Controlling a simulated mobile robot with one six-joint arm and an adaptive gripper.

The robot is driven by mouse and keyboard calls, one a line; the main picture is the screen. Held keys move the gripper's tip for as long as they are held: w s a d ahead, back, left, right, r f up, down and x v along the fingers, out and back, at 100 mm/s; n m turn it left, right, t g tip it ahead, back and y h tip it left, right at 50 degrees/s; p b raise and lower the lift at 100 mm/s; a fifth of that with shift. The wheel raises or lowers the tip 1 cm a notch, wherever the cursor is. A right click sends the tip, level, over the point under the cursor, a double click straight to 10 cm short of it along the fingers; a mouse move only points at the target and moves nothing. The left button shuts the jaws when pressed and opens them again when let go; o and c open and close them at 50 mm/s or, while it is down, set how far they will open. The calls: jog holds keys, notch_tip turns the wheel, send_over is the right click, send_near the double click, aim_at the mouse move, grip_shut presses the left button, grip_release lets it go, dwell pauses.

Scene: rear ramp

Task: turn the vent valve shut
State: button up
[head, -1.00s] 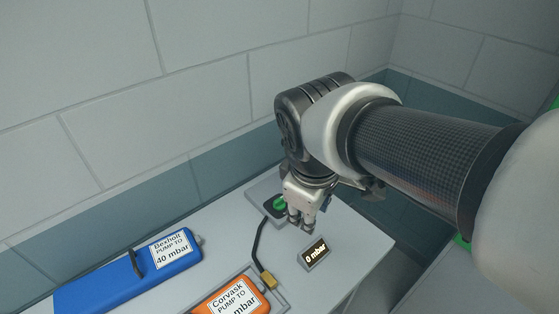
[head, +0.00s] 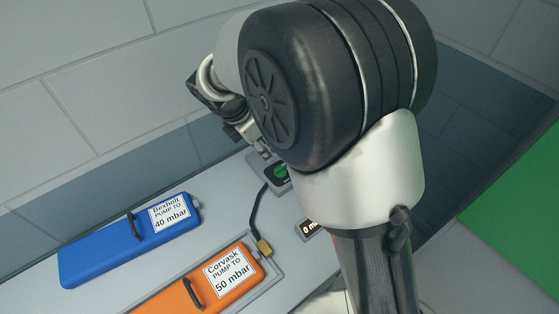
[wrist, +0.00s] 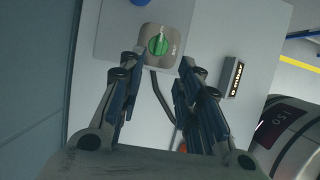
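The vent valve is a round green knob on a grey plate beside the wall. In the head view the valve (head: 281,172) is partly covered by my arm. In the wrist view the valve (wrist: 157,46) shows whole, with a lighter bar across it running nearly up and down the picture. My gripper (wrist: 158,65) is open and empty, its fingers apart on either side of the view below the knob. The gripper (head: 260,148) in the head view is just behind the valve, mostly hidden by my arm. No contact with the knob shows.
A small display (wrist: 235,78) reads 0 mbar; my arm partly covers it in the head view (head: 308,228). A black hose (head: 257,210) runs from the valve plate to a brass fitting (head: 264,248) by the orange Corvask case (head: 190,298). The blue Bexholt case (head: 100,251) lies left.

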aim_at(281, 166)
jog(key=b+x, duration=0.3)
jog(key=x, duration=0.9)
jog(key=shift+w+d+f+b, duration=0.1)
jog(key=shift+d+f+b, duration=0.1)
jog(key=shift+f+b, duration=0.1)
jog(key=shift+r, duration=0.1)
jog(key=shift+c, duration=0.4)
grip_shut()
